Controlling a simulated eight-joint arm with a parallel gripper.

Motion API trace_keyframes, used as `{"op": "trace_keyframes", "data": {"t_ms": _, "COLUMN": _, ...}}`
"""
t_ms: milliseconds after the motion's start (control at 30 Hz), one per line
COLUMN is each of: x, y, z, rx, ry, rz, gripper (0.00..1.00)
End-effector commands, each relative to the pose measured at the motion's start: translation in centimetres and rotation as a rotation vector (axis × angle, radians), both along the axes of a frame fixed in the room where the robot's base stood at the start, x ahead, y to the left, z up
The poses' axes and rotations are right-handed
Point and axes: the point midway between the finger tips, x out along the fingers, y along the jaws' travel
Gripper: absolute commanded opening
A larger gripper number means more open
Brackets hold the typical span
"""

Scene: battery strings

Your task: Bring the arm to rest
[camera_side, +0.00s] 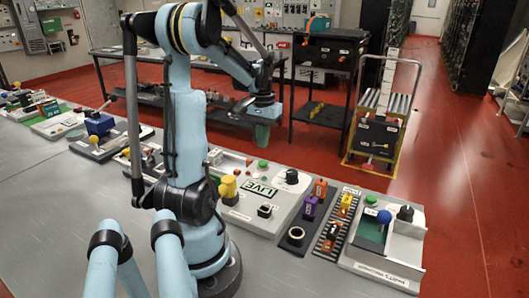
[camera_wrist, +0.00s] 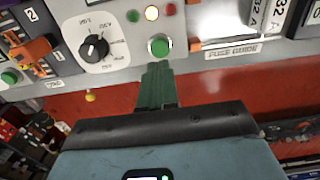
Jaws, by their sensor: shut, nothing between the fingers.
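My arm is light blue with black joints and stands on the grey bench (camera_side: 70,210). Its forearm reaches to the right and ends in my gripper (camera_side: 262,138), which points down in the side view, beyond the panels along the bench's far edge. In the wrist view my gripper's green fingers (camera_wrist: 157,75) are together, with nothing seen between them. The fingertips appear just below a green button (camera_wrist: 159,46) on a grey panel. Whether they touch it cannot be told.
The wrist view shows a black dial (camera_wrist: 94,46) and an orange switch (camera_wrist: 32,50). In the side view, a LIVE panel (camera_side: 235,212) and a tray with a blue knob (camera_side: 384,217) line the bench. A yellow-framed trolley (camera_side: 376,138) stands on the red floor.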

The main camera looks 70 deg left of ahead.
Motion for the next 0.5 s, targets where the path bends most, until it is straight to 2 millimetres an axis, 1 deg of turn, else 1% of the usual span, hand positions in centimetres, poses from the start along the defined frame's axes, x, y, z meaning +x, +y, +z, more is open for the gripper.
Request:
{"op": "trace_keyframes", "data": {"t_ms": 67, "x": 0.3, "y": -0.4, "z": 0.1, "rx": 0.006, "ry": -0.005, "rz": -0.011, "gripper": 0.0}}
{"op": "trace_keyframes", "data": {"t_ms": 167, "x": 1.6, "y": -2.0, "z": 0.7, "rx": 0.031, "ry": -0.024, "rz": -0.058, "gripper": 0.0}}
{"op": "trace_keyframes", "data": {"t_ms": 267, "x": 3.7, "y": -5.1, "z": 1.7, "rx": 0.076, "ry": -0.066, "rz": -0.139, "gripper": 0.0}}
{"op": "trace_keyframes", "data": {"t_ms": 300, "x": 4.6, "y": -6.7, "z": 2.1, "rx": 0.096, "ry": -0.088, "rz": -0.179, "gripper": 0.0}}
{"op": "trace_keyframes", "data": {"t_ms": 367, "x": 5.7, "y": -9.2, "z": 2.6, "rx": 0.128, "ry": -0.127, "rz": -0.241, "gripper": 0.0}}
{"op": "trace_keyframes", "data": {"t_ms": 400, "x": 6.4, "y": -10.8, "z": 3.0, "rx": 0.146, "ry": -0.154, "rz": -0.281, "gripper": 0.0}}
{"op": "trace_keyframes", "data": {"t_ms": 467, "x": 7.1, "y": -13.3, "z": 3.4, "rx": 0.17, "ry": -0.196, "rz": -0.34, "gripper": 0.0}}
{"op": "trace_keyframes", "data": {"t_ms": 500, "x": 7.6, "y": -14.9, "z": 3.6, "rx": 0.185, "ry": -0.226, "rz": -0.38, "gripper": 0.0}}
